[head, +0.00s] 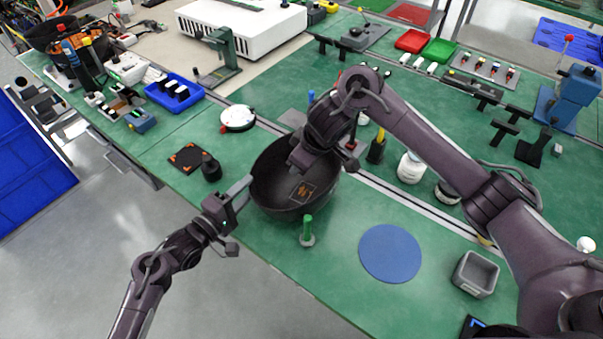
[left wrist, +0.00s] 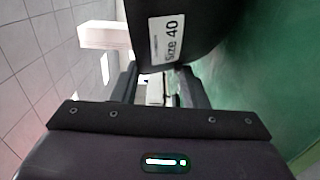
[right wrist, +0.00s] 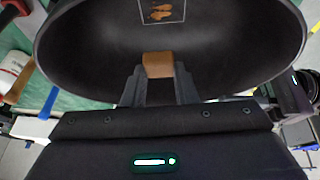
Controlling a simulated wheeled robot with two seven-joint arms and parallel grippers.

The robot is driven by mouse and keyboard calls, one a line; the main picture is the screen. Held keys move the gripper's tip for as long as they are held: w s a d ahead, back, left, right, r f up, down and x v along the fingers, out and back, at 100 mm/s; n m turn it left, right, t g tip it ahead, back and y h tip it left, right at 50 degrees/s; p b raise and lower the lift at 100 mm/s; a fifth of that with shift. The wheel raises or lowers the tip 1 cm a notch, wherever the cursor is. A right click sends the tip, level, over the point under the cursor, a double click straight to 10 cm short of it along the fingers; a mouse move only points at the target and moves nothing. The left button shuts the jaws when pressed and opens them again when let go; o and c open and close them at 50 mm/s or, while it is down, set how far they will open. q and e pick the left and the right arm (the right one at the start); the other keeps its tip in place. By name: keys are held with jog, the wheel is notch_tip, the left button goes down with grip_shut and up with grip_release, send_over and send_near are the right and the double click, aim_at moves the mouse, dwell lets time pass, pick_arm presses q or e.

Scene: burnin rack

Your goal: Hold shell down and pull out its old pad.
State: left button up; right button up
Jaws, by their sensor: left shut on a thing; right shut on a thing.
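The shell (head: 272,188) is a black bowl lying open side up on the green bench. An orange-marked square shows on its inner wall; the outside bears a "Size 40" label in the left wrist view (left wrist: 168,35). My left gripper (head: 243,189) is at its left rim; its fingers look shut on the shell's edge, though the grip is partly hidden. My right gripper (right wrist: 158,80) reaches into the shell from above. Its fingers are shut on a tan-brown pad (right wrist: 158,64) against the near inner wall. In the head view my right wrist hides this pad.
A blue disc (head: 390,254) and a grey open box (head: 476,275) are to the right. A dark mat with orange marks (head: 190,158) and a round white-topped gauge (head: 238,118) lie left and behind.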

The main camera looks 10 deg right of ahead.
dwell(0.4)
pick_arm(q)
jog(key=o, duration=1.2)
jog(key=shift+c, duration=0.2)
jog(key=v, duration=1.2)
